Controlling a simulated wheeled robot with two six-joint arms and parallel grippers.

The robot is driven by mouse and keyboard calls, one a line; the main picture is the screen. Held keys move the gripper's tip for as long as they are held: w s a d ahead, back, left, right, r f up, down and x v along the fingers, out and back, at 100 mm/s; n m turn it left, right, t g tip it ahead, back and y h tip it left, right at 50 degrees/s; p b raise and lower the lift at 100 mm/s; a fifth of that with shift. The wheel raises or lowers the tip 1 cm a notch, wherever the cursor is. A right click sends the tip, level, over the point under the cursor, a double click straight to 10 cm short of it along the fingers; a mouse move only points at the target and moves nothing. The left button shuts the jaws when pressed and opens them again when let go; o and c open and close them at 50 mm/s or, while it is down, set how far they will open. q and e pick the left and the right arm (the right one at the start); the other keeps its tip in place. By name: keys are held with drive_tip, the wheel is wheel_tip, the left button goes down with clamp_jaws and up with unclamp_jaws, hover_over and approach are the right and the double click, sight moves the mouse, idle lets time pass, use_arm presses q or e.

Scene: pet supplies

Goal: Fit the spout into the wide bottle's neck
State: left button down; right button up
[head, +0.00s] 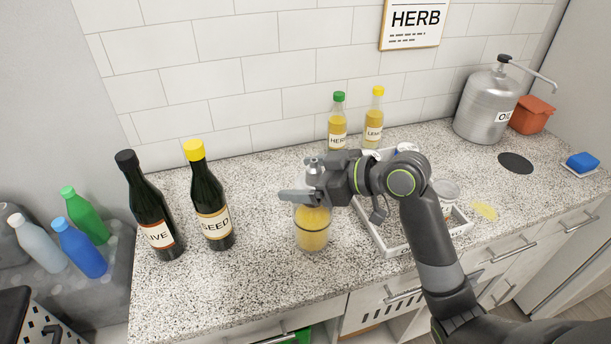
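The wide bottle (312,238) is clear, holds yellow liquid and stands upright near the counter's front edge, left of the white tray. My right gripper (304,193) is directly over its top, with the fingers reaching left across the mouth. A small grey metal piece, apparently the spout (313,164), stands up between the fingers, and the gripper looks shut on it. The fingers hide the bottle's neck, so I cannot tell whether the spout's lower end is inside it. My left gripper is not in view.
Dark OLIVE (150,212) and SEED (209,205) bottles stand left. HERB (337,125) and LEMON (374,122) bottles stand behind. A white tray (393,250) holding a jar (446,188) lies under my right arm. A steel oil can (487,105) is far right. The front-left counter is clear.

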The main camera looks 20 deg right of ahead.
idle(0.3)
drive_tip(key=v, duration=1.7)
idle(0.5)
drive_tip(key=shift+s+d, duration=0.1)
drive_tip(key=shift+d, duration=0.05)
